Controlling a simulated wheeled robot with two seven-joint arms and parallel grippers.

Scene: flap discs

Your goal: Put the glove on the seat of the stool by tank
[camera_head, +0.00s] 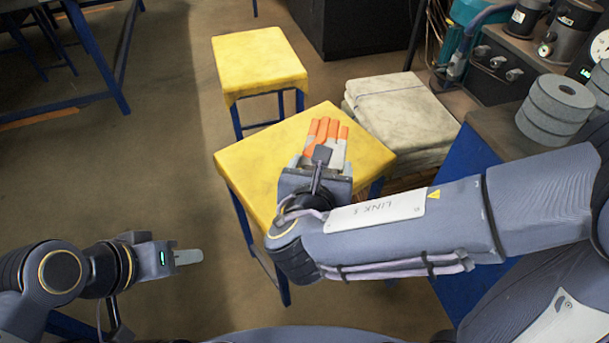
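A glove (325,132) with orange fingertips and a pale grey body shows over the seat of the nearer yellow stool (262,165). My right gripper (320,160) is over the glove's near part and hides some of it. I cannot tell whether its fingers are closed on the glove, or whether the glove touches the seat. A second yellow stool (259,62) stands farther back with a bare seat. A teal tank (466,36) is partly visible at the upper right. My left gripper (188,257) is over the floor at lower left, away from the glove; its finger gap is not visible.
Stacked folded grey sacks (402,108) lie right of the nearer stool. A bench (497,128) at the right holds stacked grey discs (555,110) and equipment. A dark cabinet (355,28) stands behind. Blue-legged tables (98,55) are at upper left. The floor at left is clear.

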